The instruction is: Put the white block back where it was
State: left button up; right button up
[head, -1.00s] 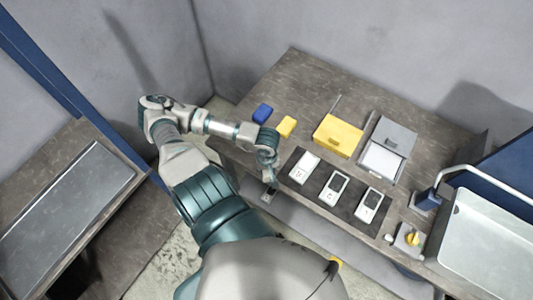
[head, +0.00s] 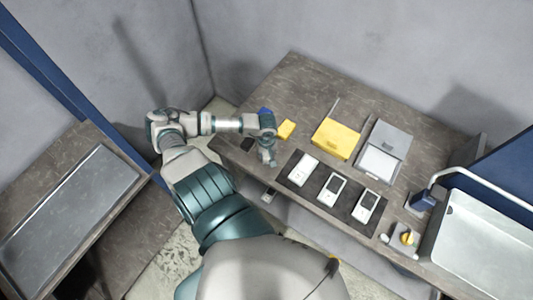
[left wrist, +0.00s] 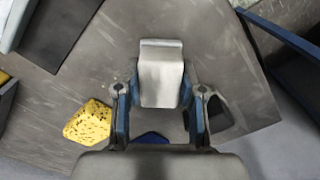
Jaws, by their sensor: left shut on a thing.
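My left gripper (head: 267,150) is over the left part of the table, just left of a dark mat. In the left wrist view, the gripper (left wrist: 160,92) is shut on a pale grey-white block (left wrist: 161,72), which sits between its two fingers. In the head view the block shows only as a small pale patch under the gripper. I cannot tell whether it touches the tabletop. My right gripper is not in view.
The dark mat (head: 314,189) holds three white devices. A blue sponge (head: 264,111), a yellow sponge (head: 286,128) and a small black item (head: 247,144) lie near the gripper. Behind are a yellow box (head: 336,138) and a grey case (head: 391,139); a sink (head: 487,235) is right.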

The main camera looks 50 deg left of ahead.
aim_at(267, 153)
pick_arm(q)
jog(key=o, duration=1)
jog(key=shift+r, duration=0.1)
notch_tip(267, 153, up, 12)
jog(key=b, duration=0.1)
